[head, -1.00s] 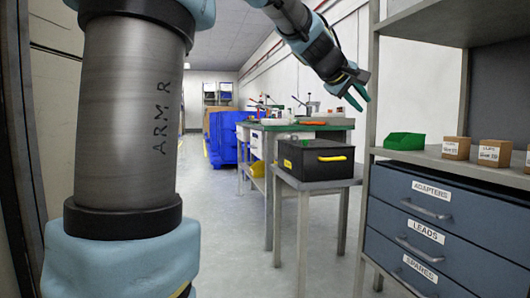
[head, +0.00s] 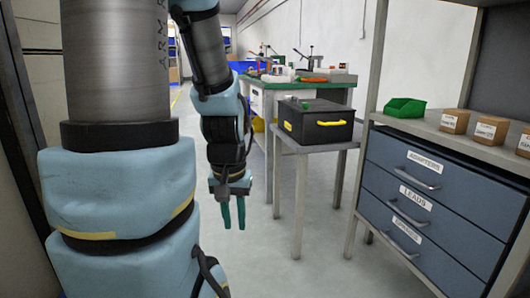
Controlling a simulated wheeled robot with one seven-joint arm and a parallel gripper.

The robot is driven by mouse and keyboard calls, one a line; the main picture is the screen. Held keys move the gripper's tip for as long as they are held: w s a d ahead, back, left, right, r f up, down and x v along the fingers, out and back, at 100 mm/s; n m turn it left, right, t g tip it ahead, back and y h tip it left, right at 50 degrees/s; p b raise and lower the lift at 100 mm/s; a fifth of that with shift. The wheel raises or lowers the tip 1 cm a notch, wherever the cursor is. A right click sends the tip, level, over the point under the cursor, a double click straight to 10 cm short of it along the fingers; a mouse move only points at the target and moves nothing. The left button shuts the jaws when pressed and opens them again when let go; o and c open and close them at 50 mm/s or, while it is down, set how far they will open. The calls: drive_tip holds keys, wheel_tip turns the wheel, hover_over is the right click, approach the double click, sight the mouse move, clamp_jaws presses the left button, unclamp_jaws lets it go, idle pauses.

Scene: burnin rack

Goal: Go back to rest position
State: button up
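My gripper (head: 233,214) hangs at the left of centre in the head view, pointing down. Its two teal fingers are apart with a gap between them and nothing in it. My arm fills the left side of the view and hides what lies behind it. The gripper is over the open floor, left of a small grey table (head: 298,200) and apart from it.
A shelf rack at the right holds a green bin (head: 405,107), several cardboard boxes (head: 454,121) and blue drawers (head: 415,187). A green-topped workbench (head: 285,84) stands behind. Grey floor (head: 270,262) is clear in front.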

wheel_tip(320, 180, up, 34)
drive_tip(key=p, duration=3.2)
